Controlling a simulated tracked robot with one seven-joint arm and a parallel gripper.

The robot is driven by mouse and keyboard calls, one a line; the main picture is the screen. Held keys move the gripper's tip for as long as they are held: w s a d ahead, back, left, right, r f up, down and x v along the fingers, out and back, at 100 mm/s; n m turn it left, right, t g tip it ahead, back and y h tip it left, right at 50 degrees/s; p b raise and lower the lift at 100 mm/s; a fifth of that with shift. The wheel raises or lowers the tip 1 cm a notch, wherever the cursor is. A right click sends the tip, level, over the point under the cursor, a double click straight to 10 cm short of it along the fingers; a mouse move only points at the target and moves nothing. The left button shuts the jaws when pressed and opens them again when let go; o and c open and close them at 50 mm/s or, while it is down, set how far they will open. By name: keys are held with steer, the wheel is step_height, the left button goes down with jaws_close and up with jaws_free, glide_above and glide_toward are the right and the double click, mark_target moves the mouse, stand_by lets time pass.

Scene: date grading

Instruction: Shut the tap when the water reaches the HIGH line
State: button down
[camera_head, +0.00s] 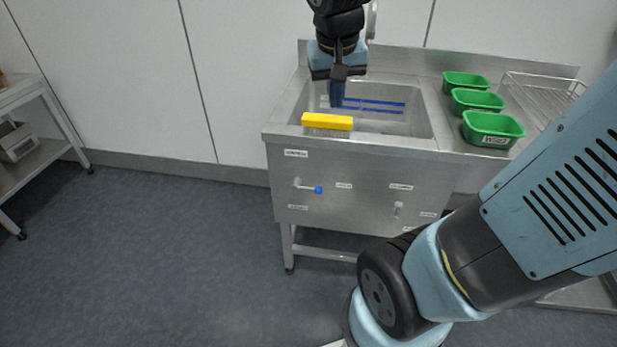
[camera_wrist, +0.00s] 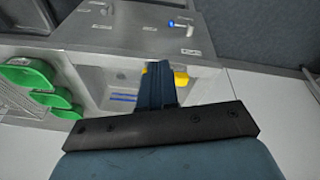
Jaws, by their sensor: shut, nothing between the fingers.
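The steel sink (camera_head: 435,128) stands against the wall, with blue level lines (camera_head: 375,103) on the inside of its basin. I cannot make out the water's height. On the sink's front panel is a lever with a blue knob (camera_head: 318,190), pointing right; it also shows in the wrist view (camera_wrist: 172,23). A second, pale lever (camera_head: 398,209) sits lower right on the panel and points down. My gripper (camera_head: 337,104) is shut and empty, pointing down over the basin behind the brush, apart from both levers. Its fingers show in the wrist view (camera_wrist: 157,72).
A yellow-backed brush (camera_head: 327,122) lies on the basin's front rim. Three green tubs (camera_head: 493,128) stand on the right drainboard beside a wire rack (camera_head: 545,92). My arm covers the lower right. The floor left of the sink is clear, up to a shelf unit (camera_head: 35,154).

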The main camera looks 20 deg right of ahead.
steer(key=w+a+f+m+g+h, duration=0.2)
steer(key=w+a+f+g, duration=0.1)
steer(key=w+f, duration=0.85)
steer(key=m+g+h, duration=0.1)
steer(key=h, duration=0.2)
glide_toward(316, 188)
steer(key=x, duration=0.7)
